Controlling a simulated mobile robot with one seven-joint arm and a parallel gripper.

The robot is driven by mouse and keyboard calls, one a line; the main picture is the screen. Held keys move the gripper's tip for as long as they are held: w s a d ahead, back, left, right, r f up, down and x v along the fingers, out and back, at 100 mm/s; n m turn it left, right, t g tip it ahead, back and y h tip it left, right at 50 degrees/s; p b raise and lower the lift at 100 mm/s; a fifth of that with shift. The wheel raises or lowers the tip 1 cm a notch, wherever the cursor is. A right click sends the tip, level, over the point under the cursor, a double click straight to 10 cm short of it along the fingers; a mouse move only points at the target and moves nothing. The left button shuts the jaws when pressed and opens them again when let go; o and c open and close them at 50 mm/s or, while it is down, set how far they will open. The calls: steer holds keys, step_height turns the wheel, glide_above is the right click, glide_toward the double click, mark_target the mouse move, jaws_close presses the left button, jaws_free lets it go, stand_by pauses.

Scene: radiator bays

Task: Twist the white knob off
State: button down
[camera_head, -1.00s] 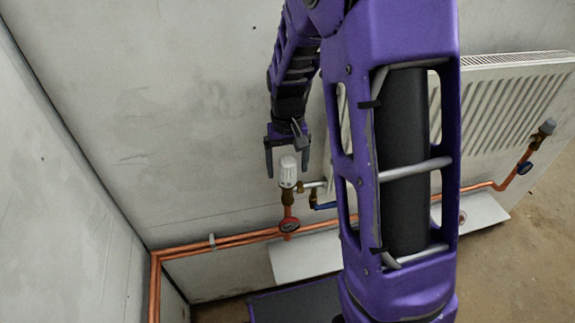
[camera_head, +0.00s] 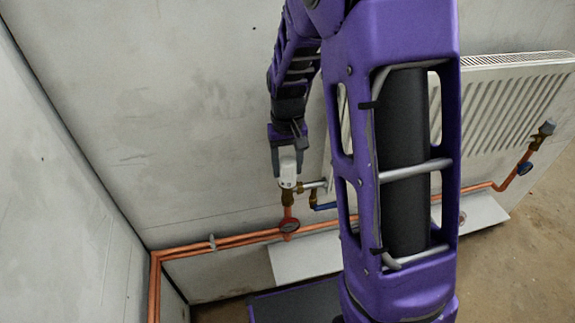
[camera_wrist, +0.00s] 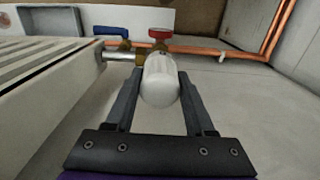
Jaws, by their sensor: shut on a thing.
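The white knob (camera_head: 288,172) sits upright on a brass valve (camera_head: 287,195) at the left end of the radiator. My gripper (camera_head: 287,165) points down over it, with one dark finger on each side. In the wrist view the knob (camera_wrist: 160,82) lies between the two fingers of my gripper (camera_wrist: 160,90), which are shut on it. The knob's rounded top faces the wrist camera. The brass valve body (camera_wrist: 144,53) shows just beyond it.
The white radiator (camera_head: 505,105) is on the right, partly hidden by my arm. Bare wall lies to the left.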

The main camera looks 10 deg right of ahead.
mark_target(287, 160)
steer(key=shift+f, duration=0.15)
steer(key=shift+n, duration=0.5)
steer(key=n, duration=0.4)
steer(key=shift+r+p, duration=0.45)
steer(key=shift+r, duration=0.25)
steer(key=shift+r+p, duration=1.7)
steer(key=shift+r, duration=0.8)
